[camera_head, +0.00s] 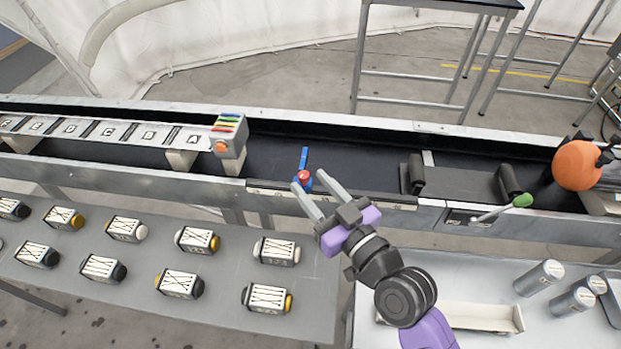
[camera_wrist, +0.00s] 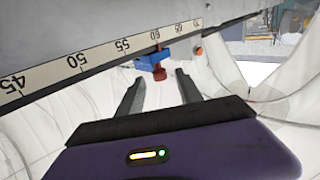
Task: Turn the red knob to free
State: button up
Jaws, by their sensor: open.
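In the wrist view the red knob (camera_wrist: 159,74) hangs under the blue clamp (camera_wrist: 152,60), beside a numbered scale strip (camera_wrist: 103,55). My gripper (camera_head: 313,193) is open, with one finger on each side of the knob as seen from the head. In the wrist view my gripper (camera_wrist: 158,85) points at the knob, which shows just past the fingertips, between them. I cannot tell whether a finger touches it.
A grey box with coloured strips (camera_head: 229,135) stands on the trough to the left. A green-tipped lever (camera_head: 522,200) and an orange ball (camera_head: 577,165) are to the right. A white tray (camera_head: 485,317) lies at lower right.

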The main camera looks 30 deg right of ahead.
jog(key=shift+w+a, duration=0.1)
jog(key=shift+w, duration=0.45)
grip_shut()
